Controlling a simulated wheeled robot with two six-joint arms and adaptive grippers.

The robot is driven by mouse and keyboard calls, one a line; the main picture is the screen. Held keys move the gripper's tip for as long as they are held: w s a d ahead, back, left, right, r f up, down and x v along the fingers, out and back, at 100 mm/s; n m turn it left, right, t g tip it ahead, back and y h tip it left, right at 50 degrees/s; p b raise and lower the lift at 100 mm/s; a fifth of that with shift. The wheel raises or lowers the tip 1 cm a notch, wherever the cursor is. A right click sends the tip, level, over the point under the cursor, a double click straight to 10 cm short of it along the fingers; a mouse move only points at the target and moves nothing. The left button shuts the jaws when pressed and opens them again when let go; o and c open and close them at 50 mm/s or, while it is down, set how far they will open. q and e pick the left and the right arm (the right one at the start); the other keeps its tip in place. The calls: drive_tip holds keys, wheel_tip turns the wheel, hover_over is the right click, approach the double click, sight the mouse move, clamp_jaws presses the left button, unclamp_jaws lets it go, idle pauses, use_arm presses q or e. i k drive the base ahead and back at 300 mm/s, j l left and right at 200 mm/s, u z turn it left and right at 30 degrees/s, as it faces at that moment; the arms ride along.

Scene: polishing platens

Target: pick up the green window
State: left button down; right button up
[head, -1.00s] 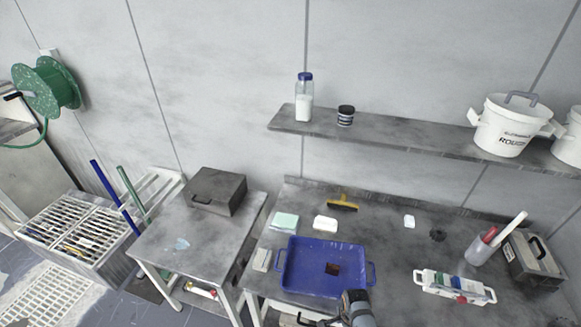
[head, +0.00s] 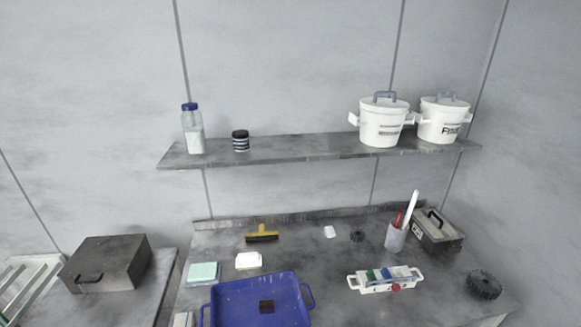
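A white rack (head: 357,284) stands on the right part of the dark bench. It holds several small upright pieces, among them a green piece (head: 371,275) at its left and a blue piece (head: 386,273) beside it. A red knob or dot (head: 396,287) shows on the rack's front. A flat pale green block (head: 203,272) lies at the bench's left side. Which green thing is the window is not certain at this size. Neither of my grippers shows in the head view.
A blue tray (head: 252,290) with a dark red square (head: 267,306) sits at front centre. A squeegee (head: 262,234), a white block (head: 248,260), a cup of tools (head: 395,238) and a toolbox (head: 437,232) stand behind. A shelf (head: 300,150) overhangs the back.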

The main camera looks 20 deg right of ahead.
sight(372, 276)
drive_tip(key=z, duration=1.55)
